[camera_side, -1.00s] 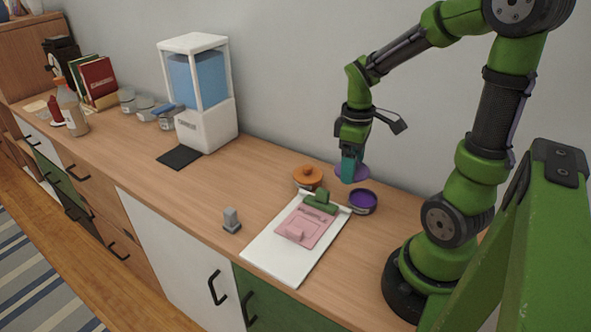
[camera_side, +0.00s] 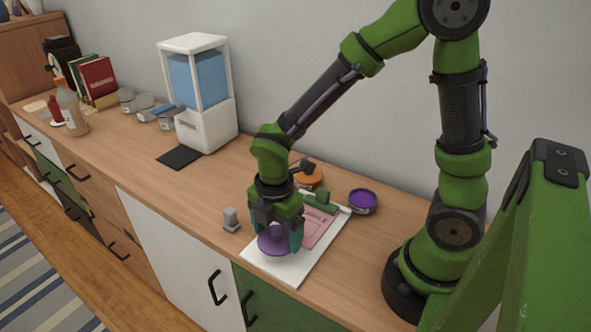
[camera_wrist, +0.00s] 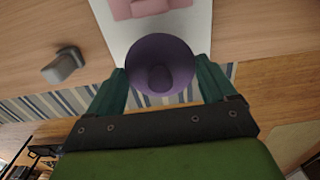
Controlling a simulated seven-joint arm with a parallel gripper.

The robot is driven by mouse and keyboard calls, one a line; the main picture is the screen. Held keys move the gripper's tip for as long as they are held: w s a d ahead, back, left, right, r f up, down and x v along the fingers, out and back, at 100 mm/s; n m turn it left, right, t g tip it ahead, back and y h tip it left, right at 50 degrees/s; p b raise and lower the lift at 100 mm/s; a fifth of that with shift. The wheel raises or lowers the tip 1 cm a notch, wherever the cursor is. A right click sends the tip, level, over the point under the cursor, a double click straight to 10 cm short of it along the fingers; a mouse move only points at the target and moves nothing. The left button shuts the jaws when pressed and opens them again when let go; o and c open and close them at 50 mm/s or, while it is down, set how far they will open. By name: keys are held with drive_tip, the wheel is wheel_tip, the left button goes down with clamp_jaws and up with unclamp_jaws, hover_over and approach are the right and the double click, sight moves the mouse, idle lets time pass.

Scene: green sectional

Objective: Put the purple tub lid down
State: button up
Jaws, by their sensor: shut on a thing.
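My gripper (camera_side: 282,236) is shut on the purple tub lid (camera_side: 272,241), which is held over the front end of the white clipboard (camera_side: 275,268). In the wrist view the purple lid (camera_wrist: 160,66) sits between the two teal fingers, with its knob towards the camera. I cannot tell whether the lid touches the board. The purple tub (camera_side: 363,200) stands behind and right of the clipboard, open at the top with purple inside.
A pink piece (camera_side: 318,228) lies on the clipboard under its green clip (camera_side: 321,200). An orange-lidded tub (camera_side: 308,179) stands behind it. A small grey object (camera_side: 231,219) stands just left of the board. The counter's front edge is close. Bare wood lies towards the dispenser (camera_side: 205,95).

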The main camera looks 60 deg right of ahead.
sight(278, 245)
drive_tip(key=shift+f, duration=2.1)
drive_tip(key=o, duration=0.8)
drive_tip(key=shift+f, duration=0.15)
